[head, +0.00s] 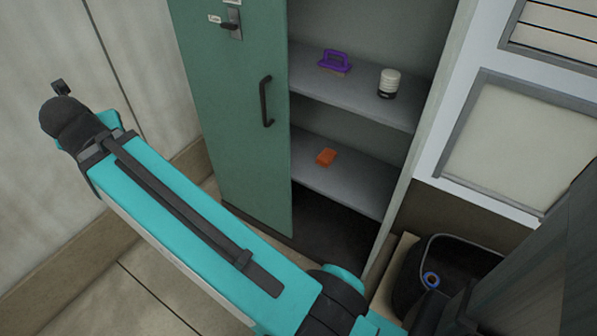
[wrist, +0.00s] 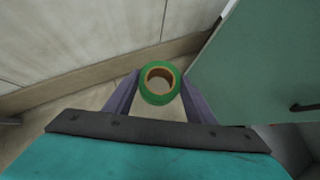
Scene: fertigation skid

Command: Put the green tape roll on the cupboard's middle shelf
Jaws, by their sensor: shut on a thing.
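The green tape roll (wrist: 158,99) with a brown core is held between the two purple-grey fingers of my gripper (wrist: 160,88) in the wrist view. The gripper is shut on it, and the roll's hole faces the camera. The roll does not show in the head view. The cupboard (head: 408,165) stands open in the head view. Its upper visible shelf (head: 350,98) bears a purple-handled brush (head: 335,61) and a white and black jar (head: 389,83). Its lower visible shelf (head: 345,188) bears an orange block (head: 325,157). The cupboard's top is out of view.
The green cupboard door (head: 232,120) stands to the left of the opening, and its edge shows right of the roll in the wrist view (wrist: 265,75). A black bin (head: 455,262) with a blue ring (head: 432,280) stands right of the cupboard. The upper shelf's left front is bare.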

